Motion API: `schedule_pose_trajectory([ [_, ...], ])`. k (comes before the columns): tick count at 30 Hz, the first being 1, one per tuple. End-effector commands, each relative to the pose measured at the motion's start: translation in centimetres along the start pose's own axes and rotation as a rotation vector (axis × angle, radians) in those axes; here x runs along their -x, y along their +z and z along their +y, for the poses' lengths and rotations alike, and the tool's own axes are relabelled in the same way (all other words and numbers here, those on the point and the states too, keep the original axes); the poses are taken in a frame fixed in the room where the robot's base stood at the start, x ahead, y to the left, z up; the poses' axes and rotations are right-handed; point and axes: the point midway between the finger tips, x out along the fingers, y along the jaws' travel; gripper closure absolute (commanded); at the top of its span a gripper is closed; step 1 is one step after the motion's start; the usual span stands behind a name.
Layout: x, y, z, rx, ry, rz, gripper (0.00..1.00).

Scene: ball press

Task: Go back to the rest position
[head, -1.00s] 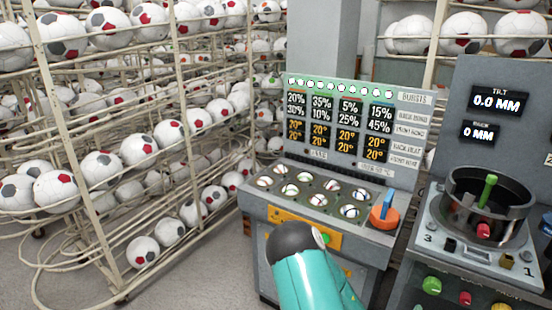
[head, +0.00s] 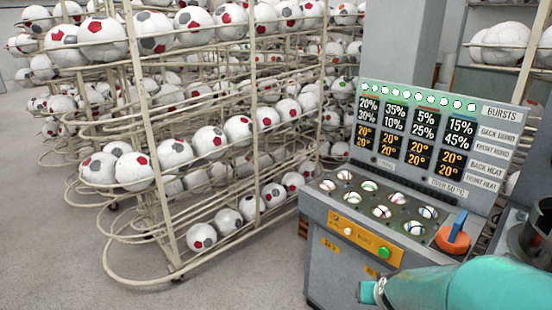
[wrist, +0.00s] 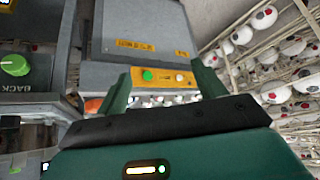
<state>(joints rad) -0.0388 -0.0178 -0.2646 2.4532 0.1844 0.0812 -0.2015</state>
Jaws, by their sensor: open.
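My gripper (wrist: 162,76) shows in the wrist view, with two green fingers spread apart and nothing between them. Beyond the fingers is the grey console (wrist: 135,75), seen upside down, with a green button and an orange plate. The fingers appear apart from it, though the distance is hard to tell. In the head view my teal arm reaches in from the lower right, in front of the console's (head: 345,262) lower right part. I cannot make out the gripper's fingers in that view.
Racks of soccer balls (head: 210,140) fill the left and middle. The console has several ball cups, an orange knob (head: 453,240) and a display panel (head: 415,140). A dark round vessel (head: 535,237) stands at the right edge. The floor (head: 60,250) at lower left is clear.

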Motion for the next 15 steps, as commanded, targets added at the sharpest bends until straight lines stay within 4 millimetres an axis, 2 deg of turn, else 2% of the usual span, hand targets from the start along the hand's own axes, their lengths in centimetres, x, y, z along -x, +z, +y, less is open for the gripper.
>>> schedule_pose_trajectory([
  [1, 2.0, -0.5, -1.1, 0.006, -0.032, 0.002, 0.30],
  [6, 8.0, -0.2, -3.9, 0.043, -0.108, -0.035, 0.30],
  [11, 13.7, 0.9, -5.5, 0.090, -0.142, -0.069, 0.30],
  [15, 18.4, 2.7, -6.2, 0.133, -0.140, -0.095, 0.30],
])
